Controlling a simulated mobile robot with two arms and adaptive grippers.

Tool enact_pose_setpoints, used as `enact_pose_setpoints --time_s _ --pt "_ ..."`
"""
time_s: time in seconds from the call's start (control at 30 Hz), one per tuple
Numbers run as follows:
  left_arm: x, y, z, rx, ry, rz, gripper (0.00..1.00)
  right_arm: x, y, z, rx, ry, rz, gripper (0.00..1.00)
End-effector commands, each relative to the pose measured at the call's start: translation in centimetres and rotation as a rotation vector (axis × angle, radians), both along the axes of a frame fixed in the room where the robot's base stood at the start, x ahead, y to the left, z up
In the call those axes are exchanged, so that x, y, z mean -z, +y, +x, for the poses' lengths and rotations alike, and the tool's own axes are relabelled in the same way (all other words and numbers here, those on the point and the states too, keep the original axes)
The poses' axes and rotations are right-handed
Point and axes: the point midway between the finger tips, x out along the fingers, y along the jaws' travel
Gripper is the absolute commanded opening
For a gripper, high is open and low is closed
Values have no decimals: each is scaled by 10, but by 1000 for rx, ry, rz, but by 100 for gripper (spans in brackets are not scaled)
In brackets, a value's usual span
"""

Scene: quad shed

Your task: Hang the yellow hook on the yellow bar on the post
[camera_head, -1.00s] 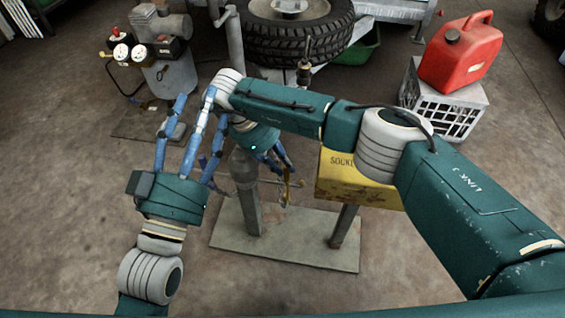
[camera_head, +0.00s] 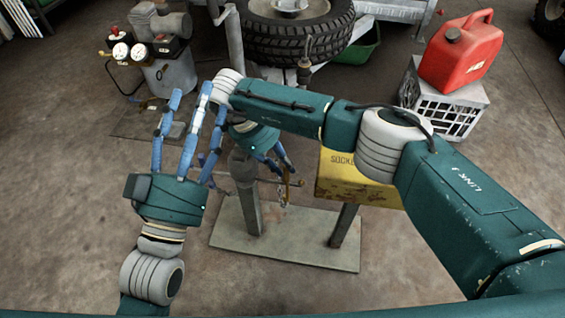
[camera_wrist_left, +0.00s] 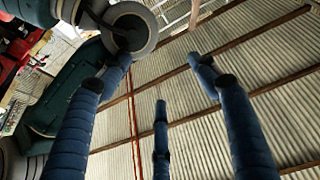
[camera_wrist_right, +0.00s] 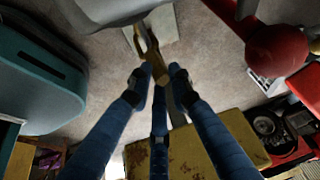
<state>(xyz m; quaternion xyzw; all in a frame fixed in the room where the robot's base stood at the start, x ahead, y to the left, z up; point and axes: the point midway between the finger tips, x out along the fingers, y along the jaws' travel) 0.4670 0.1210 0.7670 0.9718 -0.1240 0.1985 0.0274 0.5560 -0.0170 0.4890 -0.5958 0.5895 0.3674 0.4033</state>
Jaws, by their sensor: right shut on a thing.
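My right gripper (camera_head: 285,172) points down over the metal stand and is shut on a brownish-yellow piece (camera_head: 291,189), apparently the yellow hook. In the right wrist view the hook (camera_wrist_right: 151,50) sticks out beyond the fingertips (camera_wrist_right: 158,80), with its forked end away from the hand. The upright post (camera_head: 246,190) of the stand is just left of these fingers. I cannot pick out the yellow bar; my right wrist and fingers cover much of that area. My left gripper (camera_head: 197,100) is open and empty left of the post, its fingers pointing up and spread in the left wrist view (camera_wrist_left: 160,85).
A yellow socket box (camera_head: 350,182) is close right of the held hook. The stand's base plate (camera_head: 300,250) lies on the floor. A red fuel can (camera_head: 462,52) on a grey crate (camera_head: 440,110), a tyre (camera_head: 290,40) and a compressor (camera_head: 165,65) stand behind. Front floor is clear.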

Motion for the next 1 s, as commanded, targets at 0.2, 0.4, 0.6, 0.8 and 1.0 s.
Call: enact_pose_setpoints --time_s 0.2,0.4,0.6,0.8,1.0 --pt "-26 -3 -7 12 -73 -24 60 2 1 -1 -2 1 0 0" --pt "-28 -2 -8 11 -87 -26 60 3 0 0 -1 0 0 0" --pt "-28 -1 -9 9 -102 -29 60 4 0 0 -1 0 0 0" --pt "-31 -1 -12 9 -120 -34 60 5 0 0 0 0 -1 0" --pt "-34 0 -14 9 -138 -38 60 6 0 0 0 0 -1 0"
